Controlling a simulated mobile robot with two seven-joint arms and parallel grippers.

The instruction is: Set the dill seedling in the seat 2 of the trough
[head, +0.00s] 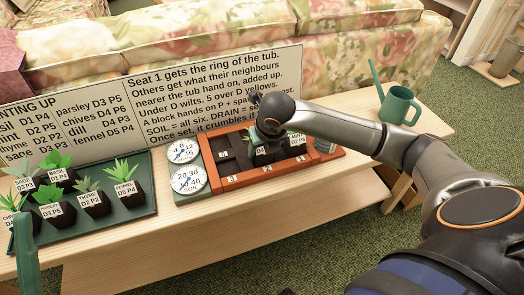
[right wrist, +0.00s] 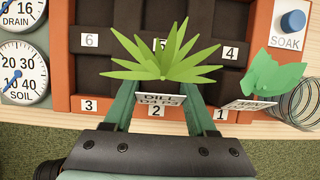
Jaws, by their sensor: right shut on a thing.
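The dill seedling, with spiky green leaves, is in my right gripper (right wrist: 158,95); its leaves (right wrist: 165,55) and DILL label (right wrist: 160,99) show in the right wrist view. The fingers are shut around its pot, which is mostly hidden there. The orange trough (right wrist: 65,103) has dark seats numbered 1 to 6. The seedling is over or in seat 2, behind the number 2 plate (right wrist: 156,112); I cannot tell whether its pot touches the bottom. In the head view the right hand covers part of the trough (head: 222,181). A green piece (head: 25,250) at the lower left is probably part of my left gripper.
A broad-leaved seedling (right wrist: 268,78) stands at seat 1, close to the right finger. Dials (head: 187,180) flank the trough's left. A tray (head: 145,212) holds several seedlings. A watering can (head: 398,108) stands right; the sign (head: 215,75) stands behind.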

